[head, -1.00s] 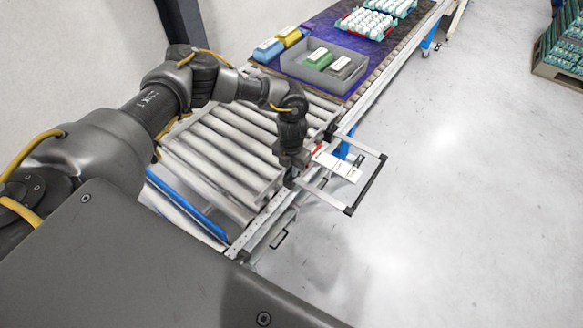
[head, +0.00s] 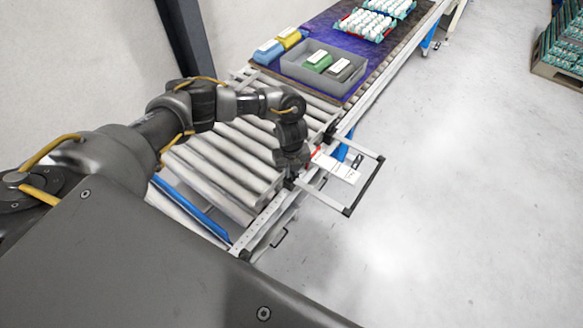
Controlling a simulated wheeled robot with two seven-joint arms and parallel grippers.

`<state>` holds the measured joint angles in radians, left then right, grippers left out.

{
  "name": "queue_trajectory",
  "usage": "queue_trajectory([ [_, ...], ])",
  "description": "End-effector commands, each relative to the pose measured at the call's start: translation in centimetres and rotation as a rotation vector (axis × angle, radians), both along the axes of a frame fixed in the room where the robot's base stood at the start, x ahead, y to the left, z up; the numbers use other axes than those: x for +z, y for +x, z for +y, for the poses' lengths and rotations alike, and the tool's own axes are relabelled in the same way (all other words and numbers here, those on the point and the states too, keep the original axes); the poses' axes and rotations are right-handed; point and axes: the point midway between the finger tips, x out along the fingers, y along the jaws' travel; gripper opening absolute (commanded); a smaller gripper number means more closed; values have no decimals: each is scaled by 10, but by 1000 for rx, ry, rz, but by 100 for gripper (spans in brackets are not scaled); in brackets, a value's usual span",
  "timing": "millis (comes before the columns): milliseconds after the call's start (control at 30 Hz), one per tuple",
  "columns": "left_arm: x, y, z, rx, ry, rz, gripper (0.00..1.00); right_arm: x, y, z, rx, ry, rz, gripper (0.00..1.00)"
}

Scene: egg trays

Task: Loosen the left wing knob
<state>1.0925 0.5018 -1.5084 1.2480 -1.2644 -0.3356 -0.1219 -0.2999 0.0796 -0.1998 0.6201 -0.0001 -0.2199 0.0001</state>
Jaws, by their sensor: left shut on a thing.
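My left gripper (head: 290,179) points down at the conveyor's side rail, at the near end of a U-shaped frame (head: 315,193) with black corners. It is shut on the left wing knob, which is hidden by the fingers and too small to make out. A dark clamp (head: 330,134) holds the far end of the frame on the same rail. A white label card (head: 336,168) with a red part beside it sits between the two ends. My right gripper is out of view.
Rollers (head: 235,150) lie left of the rail. Farther back, a grey crate (head: 290,71) holds green and grey cartons, with blue and yellow ones beside it on a purple mat. Egg trays (head: 368,26) are beyond.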

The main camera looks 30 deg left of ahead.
Motion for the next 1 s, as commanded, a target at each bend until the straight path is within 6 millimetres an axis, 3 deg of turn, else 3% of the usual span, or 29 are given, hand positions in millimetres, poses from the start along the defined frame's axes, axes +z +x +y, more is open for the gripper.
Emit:
queue_trajectory([
  [500, 4, 1, 1, 448, 1, -2, 0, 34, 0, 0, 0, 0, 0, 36],
  [1000, 1, 1, 1, 638, 2, -3, 0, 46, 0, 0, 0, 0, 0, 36],
])
